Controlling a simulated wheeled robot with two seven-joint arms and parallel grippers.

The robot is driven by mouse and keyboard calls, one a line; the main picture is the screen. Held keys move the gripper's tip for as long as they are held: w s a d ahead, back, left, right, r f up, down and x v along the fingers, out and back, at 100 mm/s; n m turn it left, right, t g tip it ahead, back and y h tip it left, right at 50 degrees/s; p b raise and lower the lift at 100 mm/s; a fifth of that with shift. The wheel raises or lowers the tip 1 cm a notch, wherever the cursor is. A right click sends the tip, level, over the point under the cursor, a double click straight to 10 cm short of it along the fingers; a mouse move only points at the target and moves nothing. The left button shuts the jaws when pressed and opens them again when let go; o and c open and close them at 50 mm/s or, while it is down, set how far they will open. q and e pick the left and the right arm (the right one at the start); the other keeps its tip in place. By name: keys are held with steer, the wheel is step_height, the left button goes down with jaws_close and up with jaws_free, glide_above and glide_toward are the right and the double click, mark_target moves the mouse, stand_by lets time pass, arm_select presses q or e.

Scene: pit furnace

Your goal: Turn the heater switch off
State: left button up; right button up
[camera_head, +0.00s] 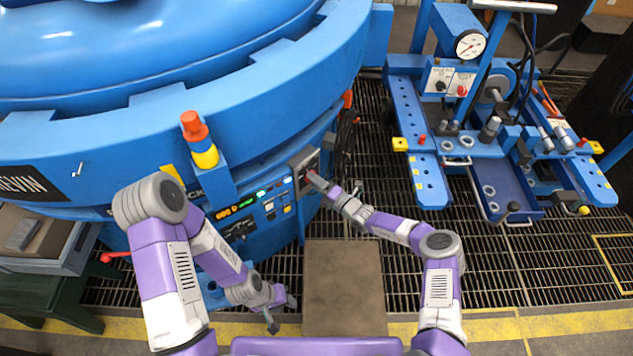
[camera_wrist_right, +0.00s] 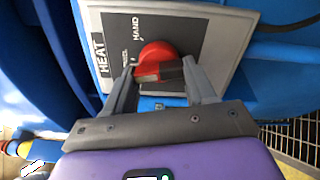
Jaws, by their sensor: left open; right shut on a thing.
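The heater switch is a red rotary knob (camera_wrist_right: 158,62) on a grey plate (camera_wrist_right: 215,40) lettered "HEAT" and "HAND", seen in the right wrist view. My right gripper (camera_wrist_right: 158,78) is shut on the knob, with one finger on each side of it. In the head view the right gripper (camera_head: 314,178) reaches the switch plate (camera_head: 303,160) on the furnace's side; the knob is mostly hidden there by the gripper. My left gripper (camera_head: 277,312) is open and empty, low over the grating, well away from the switch.
The blue furnace (camera_head: 240,110) fills the upper left. A control panel (camera_head: 262,205) with lit displays is left of the switch. A brown platform (camera_head: 344,285) lies below. A blue machine with a gauge (camera_head: 470,44) stands at right. An orange-yellow post (camera_head: 200,140) rises from the furnace rim.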

steer(key=n+p, duration=0.1)
steer(key=n, duration=0.6)
stand_by(0.7)
steer(key=o, duration=1)
steer(key=shift+f, duration=0.1)
steer(key=shift+o, duration=0.2)
steer(key=shift+d, duration=0.1)
steer(key=p+v, duration=0.2)
steer(key=v, duration=0.5)
steer(key=shift+s+p, duration=0.15)
steer(key=shift+p, duration=0.15)
steer(key=shift+n, duration=0.3)
